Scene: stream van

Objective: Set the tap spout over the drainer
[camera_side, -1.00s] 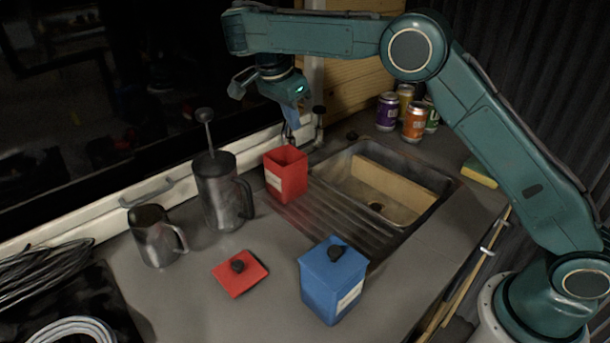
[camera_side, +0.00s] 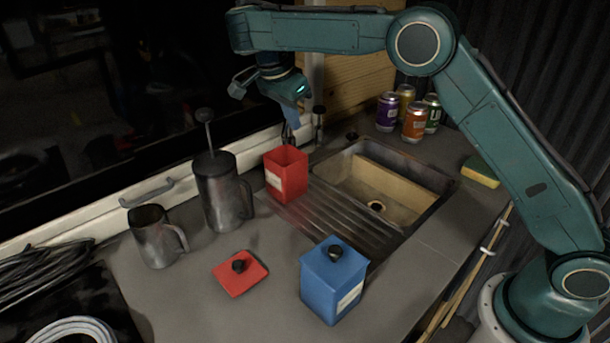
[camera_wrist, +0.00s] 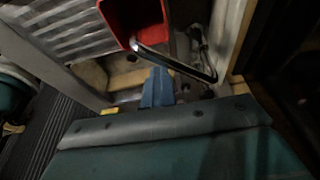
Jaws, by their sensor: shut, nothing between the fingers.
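The tap spout (camera_wrist: 178,63) is a bent metal tube in the wrist view, with one end at the rim of the open red canister (camera_side: 286,174). In the side view the spout is mostly hidden behind my gripper and the canister; a tap post (camera_side: 319,122) shows behind the sink. The ribbed drainer (camera_side: 338,216) lies left of the sink basin; its ribs also show in the wrist view (camera_wrist: 70,28). The red canister stands at the drainer's back left end. My gripper (camera_side: 291,132) is shut and empty, pointing down behind the canister; its blue fingers (camera_wrist: 158,88) are beside the spout.
The sink basin (camera_side: 402,203) is right of the drainer. Cans, including an orange one (camera_side: 414,122), stand behind it. A blue canister (camera_side: 332,282), red lid (camera_side: 240,274), cafetiere (camera_side: 222,198) and metal jug (camera_side: 155,240) stand around the front and left. The window ledge runs behind.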

